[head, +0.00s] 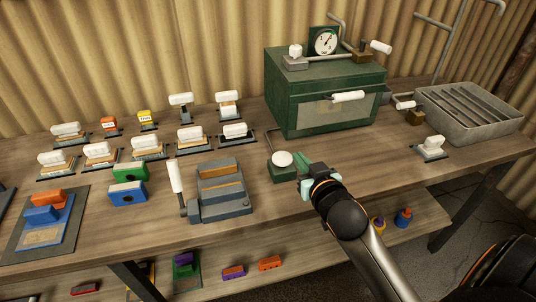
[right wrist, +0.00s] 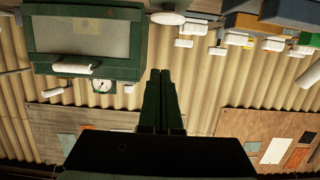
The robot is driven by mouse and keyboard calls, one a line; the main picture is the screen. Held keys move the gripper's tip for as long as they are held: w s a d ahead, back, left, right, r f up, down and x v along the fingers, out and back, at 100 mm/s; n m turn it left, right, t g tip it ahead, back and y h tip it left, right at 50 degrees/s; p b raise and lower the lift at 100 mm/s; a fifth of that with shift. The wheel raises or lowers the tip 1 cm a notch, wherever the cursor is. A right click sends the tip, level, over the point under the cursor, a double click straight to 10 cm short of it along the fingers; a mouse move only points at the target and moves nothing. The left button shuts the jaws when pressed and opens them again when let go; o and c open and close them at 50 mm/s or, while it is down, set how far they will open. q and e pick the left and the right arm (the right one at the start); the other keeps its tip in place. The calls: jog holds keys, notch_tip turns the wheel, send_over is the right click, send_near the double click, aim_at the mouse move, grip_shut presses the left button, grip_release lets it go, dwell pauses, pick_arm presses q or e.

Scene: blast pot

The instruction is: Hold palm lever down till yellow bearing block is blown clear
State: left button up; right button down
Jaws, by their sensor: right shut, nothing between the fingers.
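The palm lever (head: 283,159) has a round white pad on a small dark green base, in front of the green blast cabinet (head: 325,92). The pad also shows at the top of the right wrist view (right wrist: 168,18). My right gripper (head: 300,157) is shut and empty, its green fingertips just right of the pad; I cannot tell whether they touch it. In the right wrist view the closed fingers (right wrist: 160,74) point towards the pad. The cabinet's window is pale, and no yellow bearing block can be made out through it. My left gripper is not in view.
A gauge (head: 325,41) and valve handles top the cabinet. A grey vise-like fixture (head: 220,193) with a white handle stands left of the lever. Green (head: 129,171) and blue (head: 127,193) blocks lie further left. A grey slotted tray (head: 470,110) stands right; bench between is mostly clear.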

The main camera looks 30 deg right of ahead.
jog(key=shift+r, duration=0.15)
send_over(286, 158)
notch_tip(286, 158, down, 2)
jog(key=shift+s+a+f, duration=0.1)
jog(key=shift+f, duration=0.05)
notch_tip(286, 158, down, 3)
jog(key=shift+r, duration=0.15)
jog(key=shift+f, duration=0.75)
